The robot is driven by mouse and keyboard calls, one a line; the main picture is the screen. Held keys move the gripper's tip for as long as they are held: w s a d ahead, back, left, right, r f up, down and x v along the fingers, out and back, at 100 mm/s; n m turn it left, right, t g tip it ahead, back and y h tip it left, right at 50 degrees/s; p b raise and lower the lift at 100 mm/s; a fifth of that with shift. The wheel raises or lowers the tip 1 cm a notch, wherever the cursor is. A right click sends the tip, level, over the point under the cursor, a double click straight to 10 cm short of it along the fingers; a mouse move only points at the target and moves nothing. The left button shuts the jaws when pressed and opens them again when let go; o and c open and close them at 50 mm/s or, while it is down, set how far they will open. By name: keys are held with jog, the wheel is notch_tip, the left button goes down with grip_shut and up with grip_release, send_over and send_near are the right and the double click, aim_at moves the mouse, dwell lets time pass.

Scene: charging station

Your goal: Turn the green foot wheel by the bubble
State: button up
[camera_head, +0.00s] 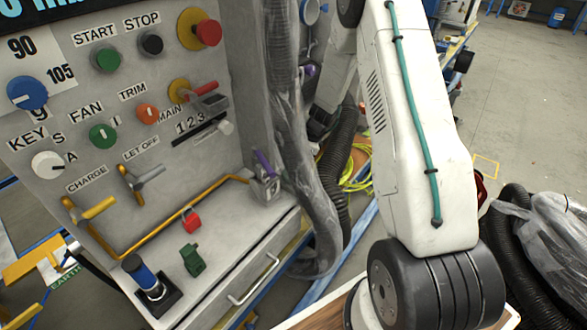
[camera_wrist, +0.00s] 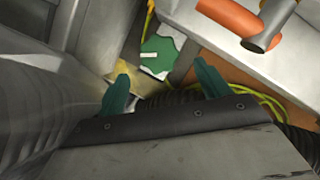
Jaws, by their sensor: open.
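The green foot wheel (camera_wrist: 160,56) shows in the wrist view, at the top centre. It is a lobed green knob with a white mark on its face. My gripper (camera_wrist: 163,82) is open in the wrist view, with two teal fingers apart and nothing between them. The wheel lies just beyond the fingertips, between their lines, and appears apart from them. I cannot make out a bubble in either view.
An orange bar (camera_wrist: 229,18) and a dark cylinder lie at upper right in the wrist view. Yellow cable (camera_wrist: 262,103) runs close by. In the head view, a grey control panel (camera_head: 130,100) stands left and ribbed black hose (camera_head: 337,165) hangs beside my arm.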

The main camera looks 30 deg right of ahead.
aim_at(290, 177)
jog(key=x, duration=0.5)
jog(key=shift+w+a+f, duration=0.1)
jog(key=shift+a+f, duration=0.05)
jog(key=shift+f, duration=0.2)
